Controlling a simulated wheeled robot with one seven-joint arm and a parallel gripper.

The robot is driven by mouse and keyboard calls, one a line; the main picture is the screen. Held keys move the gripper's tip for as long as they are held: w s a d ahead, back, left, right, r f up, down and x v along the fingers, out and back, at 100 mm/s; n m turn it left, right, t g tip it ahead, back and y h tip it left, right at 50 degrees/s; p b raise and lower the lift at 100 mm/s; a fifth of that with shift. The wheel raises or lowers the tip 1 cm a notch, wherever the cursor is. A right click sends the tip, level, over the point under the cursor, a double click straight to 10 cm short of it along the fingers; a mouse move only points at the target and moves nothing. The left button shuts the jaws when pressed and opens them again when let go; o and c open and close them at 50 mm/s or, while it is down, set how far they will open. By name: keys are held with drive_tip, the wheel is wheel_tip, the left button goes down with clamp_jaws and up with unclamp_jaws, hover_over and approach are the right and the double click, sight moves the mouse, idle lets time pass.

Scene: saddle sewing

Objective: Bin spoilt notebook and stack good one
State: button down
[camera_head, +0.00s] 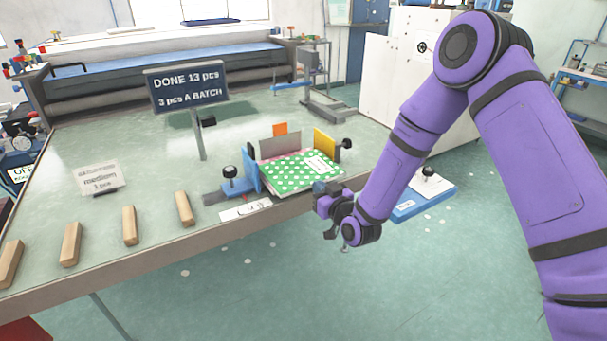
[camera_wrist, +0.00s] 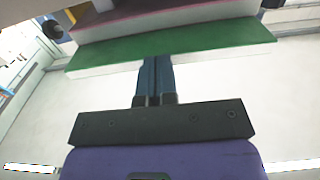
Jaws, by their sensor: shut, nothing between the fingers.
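A green notebook with white dots and a white label (camera_head: 300,172) lies on top of a small stack at the table's front edge. The stack sits between a blue plate (camera_head: 251,170) and a yellow plate (camera_head: 324,143), with a grey plate behind. In the wrist view a green cover edge (camera_wrist: 170,47) with white pages and a dark red layer (camera_wrist: 150,20) show close up. My gripper (camera_head: 330,232) is shut and empty, just off the table's front edge beside the stack. Its fingers (camera_wrist: 155,64) point at the stack; contact is unclear. I cannot tell which notebook is spoilt.
A sign (camera_head: 187,84) reads "DONE 13 pcs, 3 pcs A BATCH". A small card (camera_head: 100,179) and several wooden blocks (camera_head: 129,225) are on the table's left. A red object (camera_head: 25,330) shows at the lower left corner. A blue-based stand (camera_head: 424,199) is right of my arm.

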sight(312, 179)
drive_tip(key=shift+x, duration=2.2)
drive_tip(key=shift+s, duration=0.1)
drive_tip(key=shift+v, duration=2.95)
